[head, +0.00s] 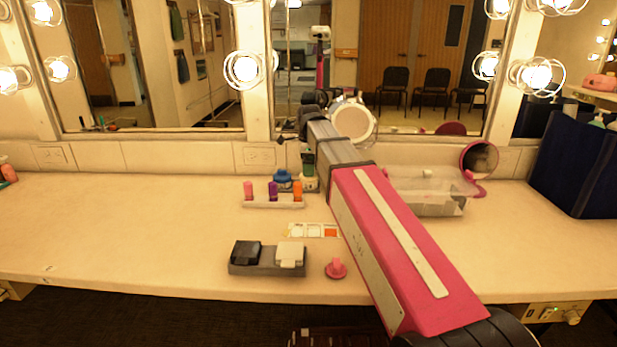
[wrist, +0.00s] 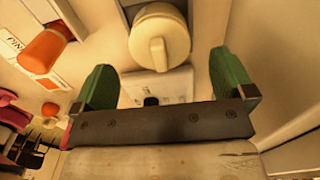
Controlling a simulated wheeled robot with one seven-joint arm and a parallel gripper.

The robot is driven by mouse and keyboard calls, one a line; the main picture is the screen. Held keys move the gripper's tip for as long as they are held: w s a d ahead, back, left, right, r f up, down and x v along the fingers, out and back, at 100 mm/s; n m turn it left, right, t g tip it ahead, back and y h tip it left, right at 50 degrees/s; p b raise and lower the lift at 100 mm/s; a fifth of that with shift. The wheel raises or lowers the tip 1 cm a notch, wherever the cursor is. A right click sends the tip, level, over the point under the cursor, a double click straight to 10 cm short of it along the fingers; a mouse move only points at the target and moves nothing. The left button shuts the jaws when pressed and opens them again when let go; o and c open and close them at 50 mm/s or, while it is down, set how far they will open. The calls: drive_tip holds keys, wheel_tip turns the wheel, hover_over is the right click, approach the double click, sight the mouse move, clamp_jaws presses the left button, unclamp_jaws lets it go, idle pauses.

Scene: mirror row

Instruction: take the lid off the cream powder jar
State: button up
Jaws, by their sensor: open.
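The cream powder jar's round cream lid (wrist: 160,38), with a raised bar across its top, shows at the upper middle of the wrist view. In the head view a bit of a cream jar (head: 309,184) shows on the counter, mostly hidden by my arm and gripper. My gripper (wrist: 163,66) is open and empty. Its two green fingers are spread to either side of the lid's near edge and appear apart from it. In the head view a green finger (head: 308,165) shows close above the jar.
A blue-lidded jar (head: 283,180) stands just left. A rack (head: 272,204) of pink, purple and orange bottles is in front. A grey tray (head: 267,269) and pink knobbed lid (head: 336,269) lie nearer. A clear bin (head: 430,205) stands right.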

drive_tip(key=shift+f, duration=1.3)
drive_tip(key=c, duration=1)
drive_tip(key=shift+r, duration=0.1)
